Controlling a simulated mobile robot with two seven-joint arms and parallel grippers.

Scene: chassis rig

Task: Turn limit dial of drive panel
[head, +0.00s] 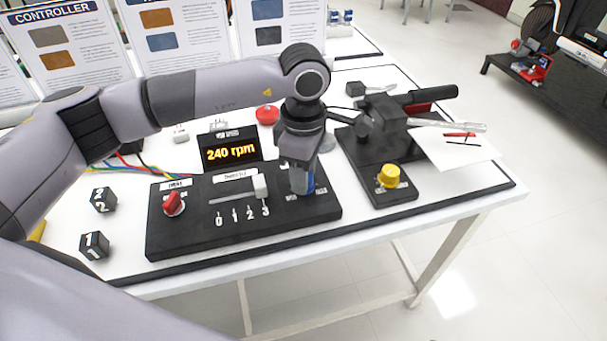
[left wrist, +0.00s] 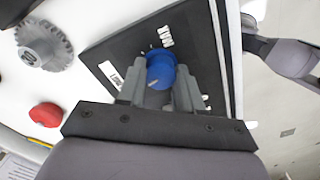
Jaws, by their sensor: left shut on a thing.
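The black drive panel (head: 200,235) lies on the white table, with a red knob (head: 173,204) at its left and a white slider handle (head: 260,186) above a scale numbered 0 to 3. The blue limit dial (head: 308,184) is at the panel's right end, mostly hidden by my left gripper (head: 300,188) in the head view. In the left wrist view the blue dial (left wrist: 161,70) sits between the two grey fingers of my left gripper (left wrist: 160,90), which is shut on it. A display (head: 230,152) behind the panel reads 240 rpm. My right gripper is not in view.
A second black base with a yellow knob (head: 388,176) and a black clamp-like device stands to the right. A red button (head: 267,115) and a grey gear (left wrist: 45,46) are behind the panel. Numbered black cubes (head: 95,245) lie at the left. Information boards (head: 170,35) stand at the back.

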